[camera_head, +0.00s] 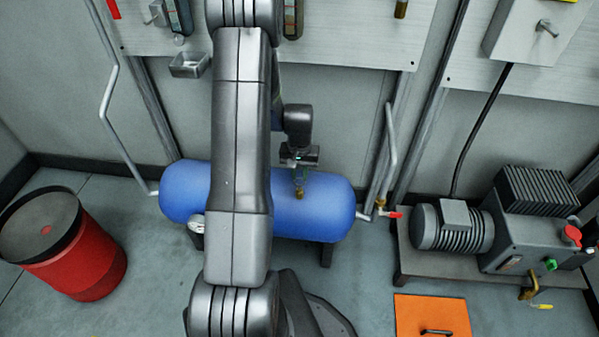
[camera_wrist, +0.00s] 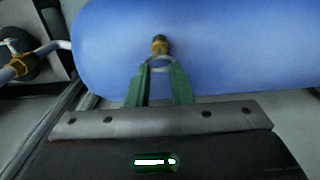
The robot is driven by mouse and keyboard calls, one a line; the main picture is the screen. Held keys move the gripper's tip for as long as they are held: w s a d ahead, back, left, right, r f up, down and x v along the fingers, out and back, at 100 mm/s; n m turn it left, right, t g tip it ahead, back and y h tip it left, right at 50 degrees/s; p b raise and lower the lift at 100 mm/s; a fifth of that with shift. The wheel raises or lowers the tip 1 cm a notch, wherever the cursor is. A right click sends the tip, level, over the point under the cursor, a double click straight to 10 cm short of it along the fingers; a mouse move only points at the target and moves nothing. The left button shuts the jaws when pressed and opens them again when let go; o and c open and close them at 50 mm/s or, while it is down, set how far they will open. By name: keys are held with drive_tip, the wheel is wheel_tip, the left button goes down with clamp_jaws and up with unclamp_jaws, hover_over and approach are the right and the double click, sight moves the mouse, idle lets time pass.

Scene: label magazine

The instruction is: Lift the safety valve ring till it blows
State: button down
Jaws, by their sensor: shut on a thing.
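The safety valve (camera_wrist: 160,43) is a small brass fitting on top of the blue tank (camera_wrist: 230,40). Its thin metal ring (camera_wrist: 161,62) lies between the green fingertips of my gripper (camera_wrist: 162,75) in the wrist view. My gripper is shut on the ring, close beside the valve. In the head view my gripper (camera_head: 299,172) is above the right half of the blue tank (camera_head: 325,205), and the brass valve (camera_head: 299,193) shows just below the fingers. The ring is too small to make out there. My arm covers part of the tank's left half.
A red drum (camera_head: 92,262) stands at the left. A compressor or pump (camera_head: 530,225) sits on a base at the right, and an orange box (camera_head: 432,315) is on the floor before it. A red-handled valve (camera_head: 394,214) is right of the tank. Grey pipes run up the wall.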

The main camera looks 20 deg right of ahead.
drive_tip(key=shift+r+p, duration=0.4)
drive_tip(key=shift+r, duration=0.35)
drive_tip(key=c, duration=1.3)
unclamp_jaws()
drive_tip(key=shift+o, duration=0.2)
wheel_tip(320, 180, up, 14)
drive_tip(key=p, duration=0.2)
drive_tip(key=shift+f+p, duration=0.15)
drive_tip(key=shift+p, duration=0.2)
wheel_tip(320, 180, down, 15)
drive_tip(key=b, duration=0.3)
